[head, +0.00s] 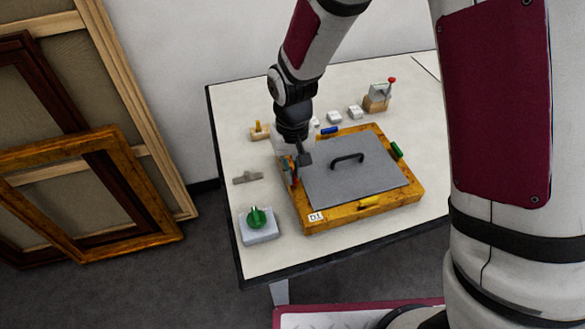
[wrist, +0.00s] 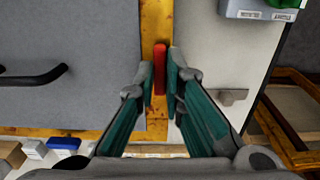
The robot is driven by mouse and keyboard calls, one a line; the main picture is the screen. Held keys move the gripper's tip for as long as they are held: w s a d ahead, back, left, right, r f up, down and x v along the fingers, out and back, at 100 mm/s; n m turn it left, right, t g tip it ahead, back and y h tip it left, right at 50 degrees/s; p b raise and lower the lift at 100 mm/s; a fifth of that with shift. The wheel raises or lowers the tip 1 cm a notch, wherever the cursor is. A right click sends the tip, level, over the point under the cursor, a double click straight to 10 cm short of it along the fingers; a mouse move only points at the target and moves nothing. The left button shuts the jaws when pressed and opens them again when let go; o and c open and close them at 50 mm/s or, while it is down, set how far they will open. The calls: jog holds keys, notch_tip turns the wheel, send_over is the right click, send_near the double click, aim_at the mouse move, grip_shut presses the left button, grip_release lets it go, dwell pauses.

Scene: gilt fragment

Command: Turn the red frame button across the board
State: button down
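The red frame button (wrist: 160,68) lies lengthwise along the left rail of the gilt frame (head: 310,220) and does not cross onto the grey board (head: 325,185). My gripper (wrist: 161,76) is open, pointing down, one finger on each side of the red button in the wrist view. Small gaps show between fingers and button; whether the fingertips reach down to its height I cannot tell. In the head view my gripper (head: 291,168) is over the left rail and partly hides the red button. The board has a black handle (head: 347,160).
The other buttons are blue (head: 329,131), green (head: 397,150) and yellow (head: 369,202). A grey block with a green knob (head: 257,218) and a small grey piece (head: 247,177) are to the left. Small blocks stand behind the frame. Empty frames (head: 100,200) lean on the wall.

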dwell(0.4)
jog(key=n, duration=0.5)
jog(key=shift+n, duration=0.3)
jog(key=n, duration=1.2)
jog(key=shift+n, duration=0.3)
jog(key=c, duration=1.7)
grip_release()
